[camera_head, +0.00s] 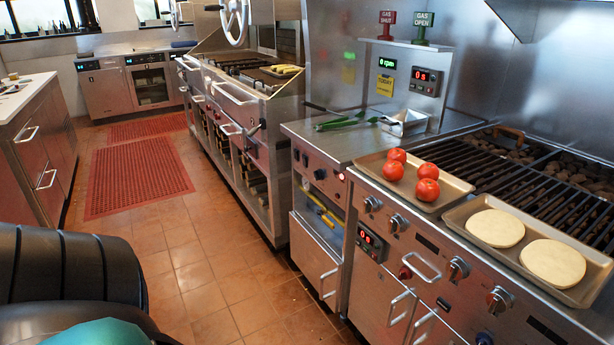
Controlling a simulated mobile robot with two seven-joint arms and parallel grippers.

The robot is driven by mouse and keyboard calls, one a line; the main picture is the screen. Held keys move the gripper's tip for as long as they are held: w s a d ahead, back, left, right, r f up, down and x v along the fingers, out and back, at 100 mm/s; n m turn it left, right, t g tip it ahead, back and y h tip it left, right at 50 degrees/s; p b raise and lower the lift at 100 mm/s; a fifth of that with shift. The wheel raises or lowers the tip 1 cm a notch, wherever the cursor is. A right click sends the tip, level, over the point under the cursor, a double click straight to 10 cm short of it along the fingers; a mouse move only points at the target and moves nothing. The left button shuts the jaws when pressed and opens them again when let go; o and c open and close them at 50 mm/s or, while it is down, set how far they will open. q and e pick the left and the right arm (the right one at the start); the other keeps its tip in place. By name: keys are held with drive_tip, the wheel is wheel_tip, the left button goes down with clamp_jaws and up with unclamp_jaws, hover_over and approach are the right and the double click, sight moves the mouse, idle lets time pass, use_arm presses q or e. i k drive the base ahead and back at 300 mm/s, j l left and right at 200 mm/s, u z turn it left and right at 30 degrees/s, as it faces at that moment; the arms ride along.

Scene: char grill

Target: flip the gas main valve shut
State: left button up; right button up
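A red sign reading "GAS SHUT" (387,18) and a green sign reading "GAS OPEN" (423,20) stand on top of the steel back panel (403,62) behind the counter. A small green-lit display (386,63) on that panel appears to read "0 open". A red-digit display with buttons (425,80) is to its right. I cannot clearly tell which part is the gas main valve's handle. Neither of my grippers is in view.
Tomatoes (427,189) sit on one tray (455,190), pale dough rounds (495,228) on another, both on the char grill (530,170). Green-handled tongs (345,122) and a metal container (408,123) lie on the steel counter (325,140). The tiled floor (225,290) in front is clear.

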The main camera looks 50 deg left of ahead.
sight(320, 212)
drive_tip(key=u, duration=1.35)
drive_tip(key=j+z, duration=0.1)
drive_tip(key=z, duration=0.5)
drive_tip(key=i+j+z, duration=0.1)
drive_tip(key=j+z, duration=0.55)
drive_tip(key=j, duration=0.15)
drive_tip(key=j+z, duration=0.3)
drive_tip(key=j, duration=1.35)
drive_tip(key=k+j+z, duration=0.1)
drive_tip(key=j, duration=0.65)
drive_tip(key=k+j, duration=0.15)
drive_tip(key=j, duration=0.55)
